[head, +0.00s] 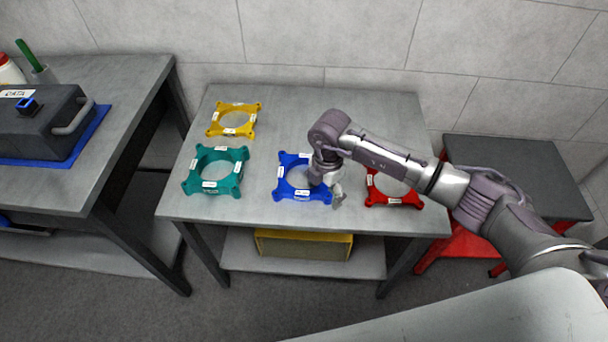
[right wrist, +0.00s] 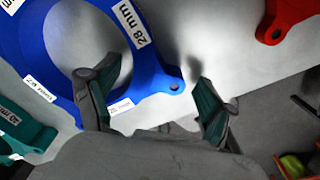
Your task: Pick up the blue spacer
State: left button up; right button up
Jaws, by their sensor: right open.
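The blue spacer (head: 287,185), a flat ring with corner lugs and white labels, lies on the grey table. In the right wrist view the blue spacer (right wrist: 60,68) fills the upper left, and one label reads 28 mm. My right gripper (head: 338,192) is over the right side of the blue spacer and hides part of it. In the right wrist view my right gripper (right wrist: 150,85) is open, its fingers apart, with a lug of the blue spacer showing between them. I cannot tell whether the fingers touch it. My left gripper is not in view.
A teal spacer (head: 228,186) and a yellow spacer (head: 214,126) lie to the left on the table (head: 270,110). A red spacer (head: 374,194) lies to the right, partly behind my right arm. A yellow box (head: 305,246) is on the shelf below. A dark case (head: 40,130) stands on the left bench.

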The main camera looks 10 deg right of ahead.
grip_shut()
dwell(0.5)
jog(key=shift+r, duration=0.15)
jog(key=shift+w+r, duration=0.1)
jog(key=shift+r, duration=0.15)
jog(key=r, duration=0.3)
jog(key=shift+s+a+r, duration=0.2)
jog(key=shift+s+r, duration=0.1)
jog(key=shift+r, duration=0.05)
jog(key=s+a+r+p, duration=0.3)
jog(key=s+a+r, duration=0.2)
jog(key=s+r, duration=0.4)
jog(key=shift+s+a+r, duration=0.2)
jog(key=shift+s+r, duration=0.15)
jog(key=shift+r, duration=0.9)
